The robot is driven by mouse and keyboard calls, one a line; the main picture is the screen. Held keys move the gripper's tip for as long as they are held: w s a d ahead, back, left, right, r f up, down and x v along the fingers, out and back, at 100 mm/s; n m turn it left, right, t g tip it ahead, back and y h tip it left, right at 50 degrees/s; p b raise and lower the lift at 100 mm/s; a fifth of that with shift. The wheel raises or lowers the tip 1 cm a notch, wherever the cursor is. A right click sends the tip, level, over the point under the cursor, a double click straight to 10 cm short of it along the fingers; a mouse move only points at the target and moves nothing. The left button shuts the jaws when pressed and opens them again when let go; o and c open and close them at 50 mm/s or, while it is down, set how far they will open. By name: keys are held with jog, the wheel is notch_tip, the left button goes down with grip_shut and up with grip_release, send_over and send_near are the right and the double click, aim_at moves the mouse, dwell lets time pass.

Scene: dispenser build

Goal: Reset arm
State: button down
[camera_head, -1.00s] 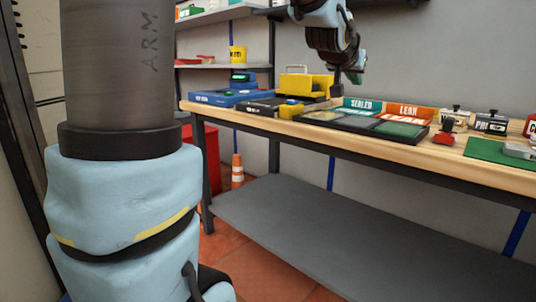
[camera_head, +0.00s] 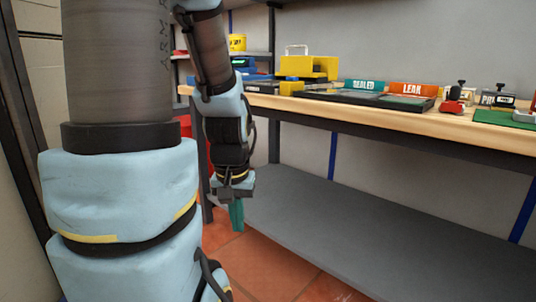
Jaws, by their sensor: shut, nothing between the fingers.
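My gripper (camera_head: 236,214) hangs pointing down at the end of my arm, left of the picture's middle. It is in front of the workbench (camera_head: 400,119), below the level of its top and apart from it. Its teal fingers are close together, with nothing seen between them. My arm covers part of the bench's left end and some of the things behind it.
A yellow machine (camera_head: 318,68) stands on the bench. Dark trays (camera_head: 372,98) lie before the SEALED sign (camera_head: 363,86) and the LEAK sign (camera_head: 412,90). A green mat (camera_head: 497,118) is at the right. A grey lower shelf (camera_head: 330,205) is empty.

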notch_tip(320, 180, up, 36)
jog(key=p, duration=3.6)
